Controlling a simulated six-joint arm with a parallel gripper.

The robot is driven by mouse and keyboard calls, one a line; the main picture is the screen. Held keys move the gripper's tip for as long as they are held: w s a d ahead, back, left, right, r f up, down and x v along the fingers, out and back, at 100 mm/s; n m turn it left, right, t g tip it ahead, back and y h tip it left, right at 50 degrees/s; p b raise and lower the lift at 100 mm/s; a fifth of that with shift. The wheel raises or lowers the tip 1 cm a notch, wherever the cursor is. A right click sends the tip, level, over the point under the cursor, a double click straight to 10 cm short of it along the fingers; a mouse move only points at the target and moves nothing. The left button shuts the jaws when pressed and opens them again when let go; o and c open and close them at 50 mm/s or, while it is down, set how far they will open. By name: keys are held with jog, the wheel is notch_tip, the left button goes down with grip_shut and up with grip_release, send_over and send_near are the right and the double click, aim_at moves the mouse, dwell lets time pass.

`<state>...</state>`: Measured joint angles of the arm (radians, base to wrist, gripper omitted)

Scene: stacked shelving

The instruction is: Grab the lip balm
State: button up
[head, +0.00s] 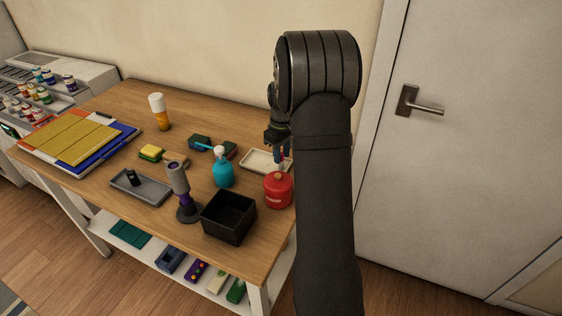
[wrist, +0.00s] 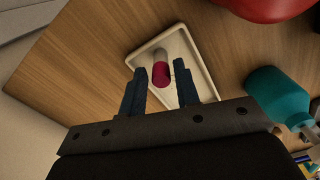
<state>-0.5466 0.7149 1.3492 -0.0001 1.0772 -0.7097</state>
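The lip balm (wrist: 160,74), a small tube with a crimson part and a pale grey end, rests in a cream tray (wrist: 205,84) in the wrist view. My gripper (wrist: 161,78) is open, its two dark blue fingers pointing into the tray with the lip balm between and just past the tips. Neither finger clearly touches it. In the head view my gripper (head: 281,157) hangs above the right part of the cream tray (head: 251,164).
A red canister (head: 279,190) and a teal spray bottle (head: 222,172) stand close to the tray. A black open box (head: 229,217), a grey tray (head: 141,187) and an upright purple-grey tool (head: 180,185) are farther left. A wall rises behind the table (head: 113,104).

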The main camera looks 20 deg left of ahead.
jog(key=shift+f, duration=1.6)
grip_shut()
